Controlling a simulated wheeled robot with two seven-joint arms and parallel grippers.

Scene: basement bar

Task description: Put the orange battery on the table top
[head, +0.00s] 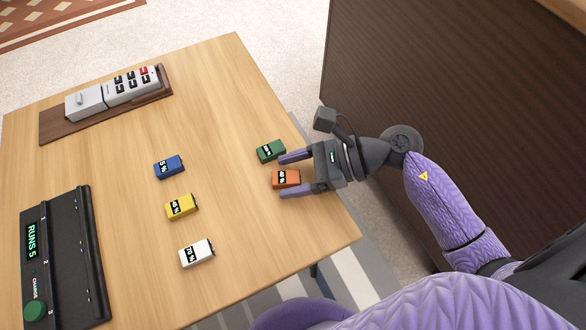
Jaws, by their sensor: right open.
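The orange battery (287,178) lies on the wooden table top (240,110), near its right edge. My right gripper (283,175) comes in from the right with its purple fingers apart. One finger is on the far side of the orange battery and one on the near side. The battery sits between them; I cannot tell whether either finger touches it. My left gripper is not in view.
A green battery (271,151) lies close to the far finger. A black charger (90,250) and a grey device on a board (55,127) lie further left. A dark panel (430,90) rises at right.

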